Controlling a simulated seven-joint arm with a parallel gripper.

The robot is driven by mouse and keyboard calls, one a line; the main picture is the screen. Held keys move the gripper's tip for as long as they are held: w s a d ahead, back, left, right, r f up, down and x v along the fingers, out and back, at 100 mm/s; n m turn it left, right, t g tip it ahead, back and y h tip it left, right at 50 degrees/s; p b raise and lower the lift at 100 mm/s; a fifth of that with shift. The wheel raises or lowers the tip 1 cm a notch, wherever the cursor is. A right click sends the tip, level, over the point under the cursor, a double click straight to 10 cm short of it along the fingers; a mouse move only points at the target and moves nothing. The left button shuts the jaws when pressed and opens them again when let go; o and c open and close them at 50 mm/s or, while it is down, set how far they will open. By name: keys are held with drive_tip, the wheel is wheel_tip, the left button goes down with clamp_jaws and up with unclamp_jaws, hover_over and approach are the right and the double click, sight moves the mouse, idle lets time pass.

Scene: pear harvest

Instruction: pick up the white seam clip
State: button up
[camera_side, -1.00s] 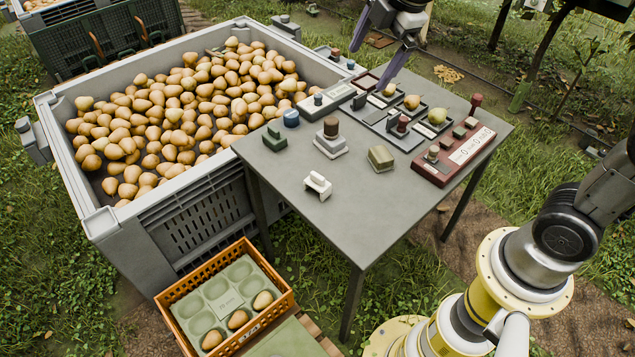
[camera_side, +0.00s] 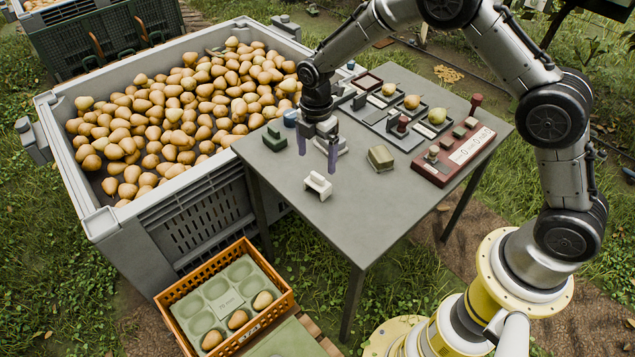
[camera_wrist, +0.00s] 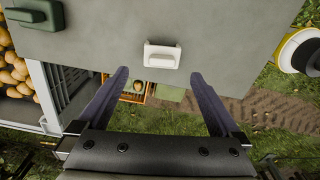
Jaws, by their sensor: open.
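The white seam clip (camera_side: 318,185) lies on the grey table (camera_side: 370,215) near its front left edge. In the wrist view the clip (camera_wrist: 162,55) sits near the table's edge, beyond the fingertips and roughly midway between them. My gripper (camera_side: 317,160) is open and empty, pointing down above the table just behind the clip in the side view. Its two purple-grey fingers (camera_wrist: 158,80) are spread wide in the wrist view. The clip is apart from both fingers and fully visible.
A green block (camera_side: 274,137) stands left of my gripper and an olive block (camera_side: 381,158) right of it. A dark red device (camera_side: 455,155) and a tray with pears lie farther right. A big grey bin (camera_side: 175,195) of pears adjoins the table; an orange crate (camera_side: 226,258) stands below.

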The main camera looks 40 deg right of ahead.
sight(318, 175)
wheel_tip(318, 175, down, 8)
drive_tip(key=shift+s+f, duration=0.15)
drive_tip(key=shift+f, duration=0.05)
idle(0.3)
drive_tip(key=c, duration=1.2)
